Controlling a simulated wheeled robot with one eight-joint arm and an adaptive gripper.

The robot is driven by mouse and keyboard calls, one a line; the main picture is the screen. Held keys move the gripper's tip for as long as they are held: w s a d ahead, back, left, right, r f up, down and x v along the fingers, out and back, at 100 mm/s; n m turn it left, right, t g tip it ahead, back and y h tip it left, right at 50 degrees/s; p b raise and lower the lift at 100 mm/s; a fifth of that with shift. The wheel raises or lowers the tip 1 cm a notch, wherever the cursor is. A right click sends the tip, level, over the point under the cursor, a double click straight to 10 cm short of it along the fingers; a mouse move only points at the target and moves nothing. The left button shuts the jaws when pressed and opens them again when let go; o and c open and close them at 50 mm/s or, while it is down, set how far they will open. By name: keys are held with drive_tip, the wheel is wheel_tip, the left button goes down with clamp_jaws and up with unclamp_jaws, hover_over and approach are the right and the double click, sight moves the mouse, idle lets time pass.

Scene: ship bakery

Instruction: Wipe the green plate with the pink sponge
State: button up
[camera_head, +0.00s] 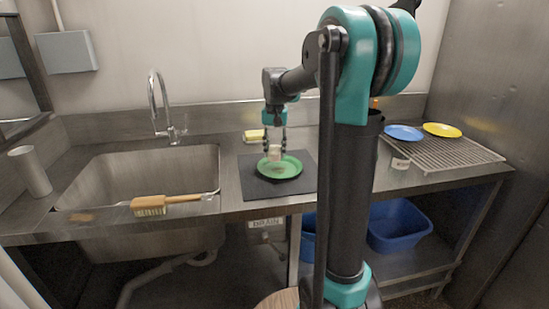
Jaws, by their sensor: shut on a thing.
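The green plate (285,172) lies on a dark square mat (250,190) on the counter, right of the sink. My gripper (274,150) points down over the plate's back half and is shut on a small pale pinkish block, which looks like the pink sponge (274,154). The sponge is over or on the plate; I cannot tell if it touches the surface. A yellow sponge (254,136) lies on the counter behind the mat.
A steel sink (150,170) with a tap (160,105) is at left. A wooden brush (160,204) lies across its front edge. A drying rack (440,153) at right holds a blue plate (403,132) and a yellow plate (442,129). A grey cup (34,172) stands far left.

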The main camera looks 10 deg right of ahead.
drive_tip(key=shift+r, duration=1.4)
